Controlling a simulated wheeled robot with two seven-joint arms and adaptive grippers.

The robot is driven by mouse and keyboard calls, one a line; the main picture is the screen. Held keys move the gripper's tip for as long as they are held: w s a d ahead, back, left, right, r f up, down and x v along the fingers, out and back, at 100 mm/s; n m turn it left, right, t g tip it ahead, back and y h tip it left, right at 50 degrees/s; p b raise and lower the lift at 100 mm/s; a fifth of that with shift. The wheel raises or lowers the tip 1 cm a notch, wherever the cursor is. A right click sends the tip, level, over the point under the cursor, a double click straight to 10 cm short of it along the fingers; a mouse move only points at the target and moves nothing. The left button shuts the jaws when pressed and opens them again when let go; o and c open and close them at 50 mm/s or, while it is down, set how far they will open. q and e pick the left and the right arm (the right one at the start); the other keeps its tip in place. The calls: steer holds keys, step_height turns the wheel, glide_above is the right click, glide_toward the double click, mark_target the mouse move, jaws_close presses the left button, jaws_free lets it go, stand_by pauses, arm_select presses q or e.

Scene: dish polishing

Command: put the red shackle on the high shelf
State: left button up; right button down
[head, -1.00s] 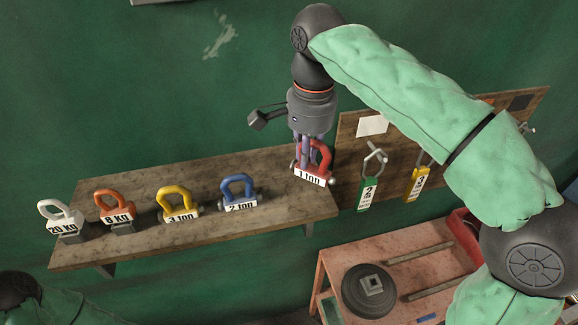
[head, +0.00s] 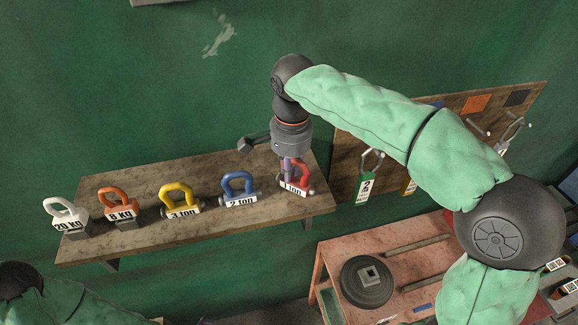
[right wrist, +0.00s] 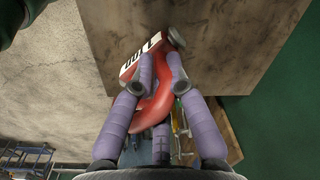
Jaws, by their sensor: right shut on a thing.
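The red shackle (head: 304,174), with a white "1 ton" label, is at the right end of the high wooden shelf (head: 215,217). It is upright in the head view; I cannot tell whether its base touches the board. My right gripper (head: 289,168) comes from above and is shut on the red shackle. In the right wrist view, the purple fingers (right wrist: 159,88) close around the curved red bow (right wrist: 150,113), with the shelf board (right wrist: 235,45) behind. My left gripper is out of view; only part of my left arm shows at the lower left.
A blue "2 ton" shackle (head: 238,184) stands left of the red one, then a yellow shackle (head: 178,192), an orange one (head: 118,200) and a white one (head: 66,212). A hanging board (head: 348,150) is at the right. A reddish bench (head: 400,243) stands below.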

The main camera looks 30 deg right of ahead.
steer(key=c, duration=1.2)
jaws_free()
steer(key=shift+f, duration=0.1)
steer(key=shift+c, duration=0.2)
steer(key=shift+r, duration=0.25)
steer(key=r, duration=0.4)
steer(key=r+b, duration=0.1)
steer(key=r, duration=0.6)
steer(key=shift+s+d+r, duration=0.1)
steer(key=shift+s+r, duration=0.2)
steer(key=shift+r, duration=0.1)
